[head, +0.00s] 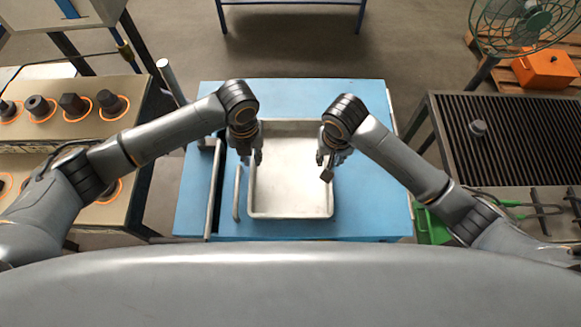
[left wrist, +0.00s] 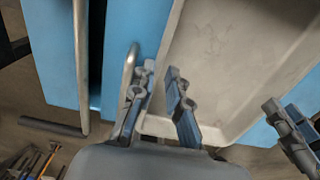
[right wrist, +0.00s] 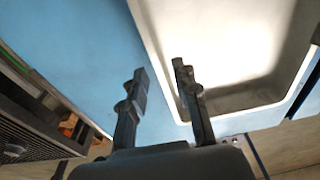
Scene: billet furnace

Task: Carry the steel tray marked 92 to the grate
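The pale steel tray (head: 290,205) lies flat on a blue table (head: 365,190) in the middle of the head view. I cannot read a 92 on it; a faint mark shows on its floor in the left wrist view (left wrist: 218,42). My left gripper (head: 250,158) is at the tray's left wall, its fingers (left wrist: 160,85) apart on either side of the rim. My right gripper (head: 327,168) is at the right wall, also open, one finger inside and one outside (right wrist: 160,75). Neither gripper visibly closes on the rim. The dark slatted grate (head: 500,125) stands to the right.
A knob-like dark piece (head: 478,128) sits on the grate. A green box (head: 432,228) is between table and grate. A fan (head: 525,22) and orange case (head: 545,68) are behind. A bench with dark billets (head: 75,104) is left.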

